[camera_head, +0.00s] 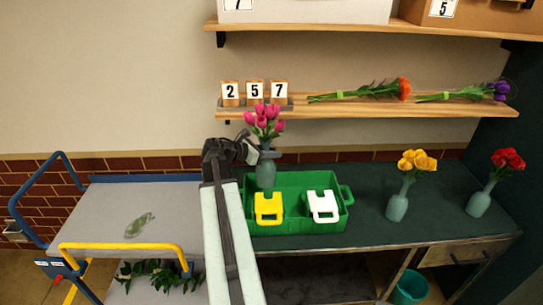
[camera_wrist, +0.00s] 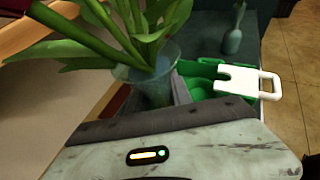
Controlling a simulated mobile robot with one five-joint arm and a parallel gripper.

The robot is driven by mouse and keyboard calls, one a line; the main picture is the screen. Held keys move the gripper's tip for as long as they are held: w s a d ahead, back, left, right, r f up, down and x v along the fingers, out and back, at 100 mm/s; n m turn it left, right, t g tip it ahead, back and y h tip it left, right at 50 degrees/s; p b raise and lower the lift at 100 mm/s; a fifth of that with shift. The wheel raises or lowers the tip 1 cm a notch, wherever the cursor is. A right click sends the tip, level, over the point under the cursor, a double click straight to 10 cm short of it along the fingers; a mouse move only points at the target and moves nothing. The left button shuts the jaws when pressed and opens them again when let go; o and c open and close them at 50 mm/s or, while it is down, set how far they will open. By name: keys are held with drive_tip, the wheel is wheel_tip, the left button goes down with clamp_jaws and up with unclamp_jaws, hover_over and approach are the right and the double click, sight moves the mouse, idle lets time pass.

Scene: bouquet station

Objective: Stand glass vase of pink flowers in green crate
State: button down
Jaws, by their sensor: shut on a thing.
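The glass vase (camera_head: 266,172) of pink flowers (camera_head: 264,121) is upright in the head view, at the back left part of the green crate (camera_head: 300,226). My gripper (camera_head: 252,152) is shut on the vase near its neck. In the wrist view the vase's flared rim and stems (camera_wrist: 150,75) are close in front of my gripper, and part of the green crate (camera_wrist: 205,88) shows behind. The vase's base appears within the crate's outline, but I cannot tell whether it touches the crate floor.
The crate holds a yellow-handled item (camera_head: 268,208) and a white-handled item (camera_head: 322,206). Vases of yellow flowers (camera_head: 397,207) and red flowers (camera_head: 479,203) stand to the right on the dark counter. A wooden shelf (camera_head: 370,110) runs above. A cart (camera_head: 150,205) stands left.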

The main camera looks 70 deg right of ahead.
drive_tip(key=shift+s, duration=0.2)
drive_tip(key=shift+s+d+f+b, duration=0.1)
drive_tip(key=shift+s+f+b, duration=0.05)
drive_tip(key=shift+f+b, duration=6.05)
drive_tip(key=shift+b, duration=0.05)
drive_tip(key=shift+f, duration=0.2)
drive_tip(key=c, duration=1.1)
unclamp_jaws()
drive_tip(key=shift+o, duration=0.2)
